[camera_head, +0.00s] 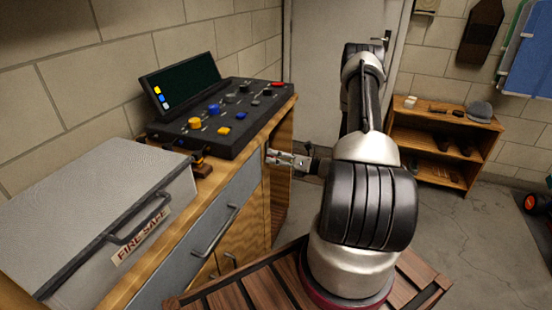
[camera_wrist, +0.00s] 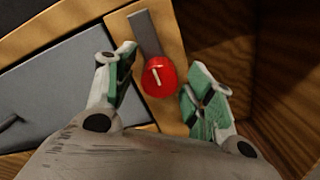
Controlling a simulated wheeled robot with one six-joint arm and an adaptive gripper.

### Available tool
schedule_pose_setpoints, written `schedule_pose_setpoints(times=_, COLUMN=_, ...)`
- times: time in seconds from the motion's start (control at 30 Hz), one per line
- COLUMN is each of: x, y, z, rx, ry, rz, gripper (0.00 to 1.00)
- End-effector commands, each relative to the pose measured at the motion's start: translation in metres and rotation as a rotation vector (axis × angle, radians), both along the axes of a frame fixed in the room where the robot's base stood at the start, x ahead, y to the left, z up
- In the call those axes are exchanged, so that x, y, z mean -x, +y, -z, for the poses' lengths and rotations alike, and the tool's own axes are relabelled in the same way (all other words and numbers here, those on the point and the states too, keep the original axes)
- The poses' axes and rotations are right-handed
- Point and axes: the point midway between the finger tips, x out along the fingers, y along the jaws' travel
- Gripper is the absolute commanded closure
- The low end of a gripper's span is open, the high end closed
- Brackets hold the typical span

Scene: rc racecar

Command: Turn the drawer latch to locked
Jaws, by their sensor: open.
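The drawer latch is a red round knob (camera_wrist: 158,77) with a white line on it. It sits on a wooden strip in the wrist view, and a grey bar (camera_wrist: 147,33) extends up from it. The grey drawer front (camera_wrist: 45,95) lies to its left; the drawer (camera_head: 236,196) also shows in the head view. My gripper (camera_wrist: 161,62) is open, with one green-padded finger on each side of the knob. Whether the pads touch it is unclear, though gaps seem to show. In the head view, my gripper (camera_head: 271,157) is at the bench front, and the knob is hidden.
A grey fire safe (camera_head: 90,205) and a black control console (camera_head: 225,115) stand on the bench. The drawer handle (camera_head: 215,233) sticks out left of my gripper. An open wooden recess (camera_wrist: 285,90) lies to the right in the wrist view. A low shelf (camera_head: 440,150) stands at the right.

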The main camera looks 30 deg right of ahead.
Motion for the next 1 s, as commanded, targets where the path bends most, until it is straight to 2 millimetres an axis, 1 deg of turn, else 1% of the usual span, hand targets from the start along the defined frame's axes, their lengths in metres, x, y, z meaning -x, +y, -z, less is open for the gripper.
schedule_pose_setpoints(times=0.03, x=0.0, y=-0.0001, z=0.0001, rx=0.0, ry=0.0, rz=0.0, gripper=0.46)
schedule_pose_setpoints(times=0.17, x=0.0001, y=-0.0002, z=0.0001, rx=0.0, ry=0.0, rz=0.0, gripper=0.7)
schedule_pose_setpoints(times=0.2, x=0.0001, y=-0.0002, z=0.0001, rx=0.0, ry=0.0, rz=0.0, gripper=0.77)
schedule_pose_setpoints(times=0.27, x=0.0002, y=-0.0002, z=0.0001, rx=0.0, ry=0.0, rz=0.0, gripper=0.88)
schedule_pose_setpoints(times=0.3, x=0.0002, y=-0.0002, z=0.0001, rx=0.001, ry=-0.001, rz=0.0, gripper=0.92)
schedule_pose_setpoints(times=0.67, x=0.0003, y=-0.0003, z=0.0001, rx=0.037, ry=-0.029, rz=0.0, gripper=0.92)
schedule_pose_setpoints(times=0.87, x=0.0003, y=-0.0002, z=-0.0001, rx=0.126, ry=-0.098, rz=0.0, gripper=0.92)
schedule_pose_setpoints(times=1.0, x=0.0004, y=-0.0001, z=-0.0003, rx=0.22, ry=-0.171, rz=0.001, gripper=0.92)
